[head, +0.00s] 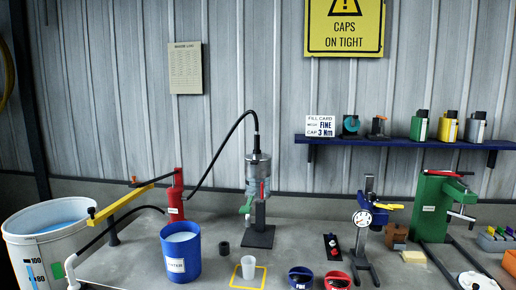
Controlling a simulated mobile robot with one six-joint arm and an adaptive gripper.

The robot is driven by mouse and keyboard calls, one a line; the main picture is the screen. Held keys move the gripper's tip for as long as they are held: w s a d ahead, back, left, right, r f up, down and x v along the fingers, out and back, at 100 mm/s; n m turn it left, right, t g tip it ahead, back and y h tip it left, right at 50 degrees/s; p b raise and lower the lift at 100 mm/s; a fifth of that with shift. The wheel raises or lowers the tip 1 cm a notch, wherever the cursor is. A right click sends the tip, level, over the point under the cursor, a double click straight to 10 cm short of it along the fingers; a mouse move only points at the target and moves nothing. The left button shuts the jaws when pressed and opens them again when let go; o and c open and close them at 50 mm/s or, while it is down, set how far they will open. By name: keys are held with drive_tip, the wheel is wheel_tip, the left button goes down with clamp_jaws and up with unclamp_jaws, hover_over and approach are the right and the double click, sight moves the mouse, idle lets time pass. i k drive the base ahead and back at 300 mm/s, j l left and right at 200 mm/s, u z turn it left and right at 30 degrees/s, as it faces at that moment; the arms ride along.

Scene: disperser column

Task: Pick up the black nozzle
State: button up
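I cannot tell for sure which item is the black nozzle. A small dark rack (332,247) on the bench, right of centre, holds small parts with white and red spots, too small to make out. A short black cylinder (223,248) stands by itself on the bench, right of the blue bucket (181,252). The clear disperser column (258,174) stands at the centre on a black stand, with a black hose at its top and a green part at its lower left. My gripper is not in view.
A white cup (248,267) stands in a yellow outlined square in front of the column. Blue and red round items (300,277) sit at the front edge. A gauge press (363,222) and green press (435,208) stand right. A large white tub (45,245) is left.

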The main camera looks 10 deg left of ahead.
sight(257, 150)
drive_tip(key=i+j, duration=0.4)
drive_tip(key=i, duration=0.15)
drive_tip(key=i+j, duration=0.35)
drive_tip(key=i, duration=0.15)
